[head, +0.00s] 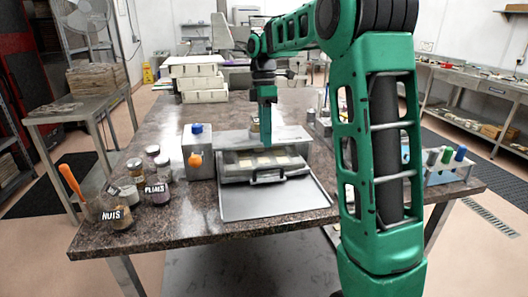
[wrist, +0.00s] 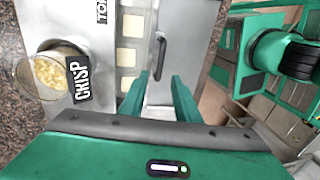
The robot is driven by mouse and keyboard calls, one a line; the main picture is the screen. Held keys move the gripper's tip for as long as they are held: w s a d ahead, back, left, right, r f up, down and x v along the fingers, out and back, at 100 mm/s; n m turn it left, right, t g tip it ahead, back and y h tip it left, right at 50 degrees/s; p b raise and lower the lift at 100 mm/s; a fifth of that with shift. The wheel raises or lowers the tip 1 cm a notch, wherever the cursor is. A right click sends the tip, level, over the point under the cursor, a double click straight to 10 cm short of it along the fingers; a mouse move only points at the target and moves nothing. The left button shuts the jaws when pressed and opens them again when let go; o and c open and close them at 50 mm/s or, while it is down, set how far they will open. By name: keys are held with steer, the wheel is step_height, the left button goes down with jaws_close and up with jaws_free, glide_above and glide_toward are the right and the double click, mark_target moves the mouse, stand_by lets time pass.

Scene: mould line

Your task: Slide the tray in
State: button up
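A grey tray (head: 236,176) with pale squares in it and a dark handle (head: 268,177) on its front sits at the mouth of a metal housing (head: 293,144). It stands partly out, over a flat metal sheet (head: 275,204). My gripper (head: 265,143) points down above the tray and housing. In the wrist view my gripper (wrist: 161,76) is open, with nothing between its two green fingers. There the handle (wrist: 160,56) shows just beyond the fingertips, and a row of pale squares (wrist: 130,26) lies left of it. I cannot tell the height gap between fingers and tray.
A metal box (head: 198,160) with an orange knob stands left of the housing. Several labelled jars (head: 158,193) stand at the table's left; a jar labelled CRISP (wrist: 52,72) shows in the wrist view. A rack of tubes (head: 448,168) stands at right. The sheet's front is clear.

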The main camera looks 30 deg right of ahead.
steer(key=shift+w+r, duration=0.25)
steer(key=shift+r, duration=1)
steer(key=t+h, duration=0.1)
steer(key=t, duration=0.3)
glide_toward(268, 168)
steer(key=f, duration=0.2)
steer(key=w+f, duration=0.1)
steer(key=f, duration=0.4)
steer(key=shift+w+d+f, duration=0.15)
steer(key=shift+w+f, duration=0.05)
steer(key=shift+w, duration=0.1)
jaws_close()
